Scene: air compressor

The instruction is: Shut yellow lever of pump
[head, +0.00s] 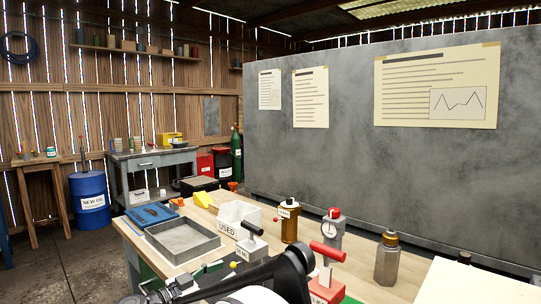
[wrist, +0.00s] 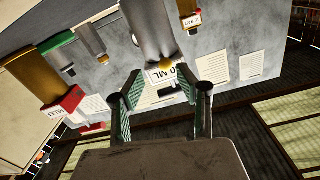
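In the wrist view a small yellow part (wrist: 192,61) shows at the end of a grey cylindrical body (wrist: 155,30) with a white label, beyond my fingertips. My gripper (wrist: 162,88) is open, its two fingers apart with no object clearly held between them. In the head view my dark arm crosses the bottom and hides part of the bench.
A red-handled device (head: 327,252), an amber bottle (head: 290,222), a grey bottle with a red cap (head: 333,230) and a grey bottle with a gold cap (head: 387,262) stand on the bench. A white bin (head: 238,215) and grey tray (head: 182,240) are to the left. A grey partition (head: 350,160) stands behind.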

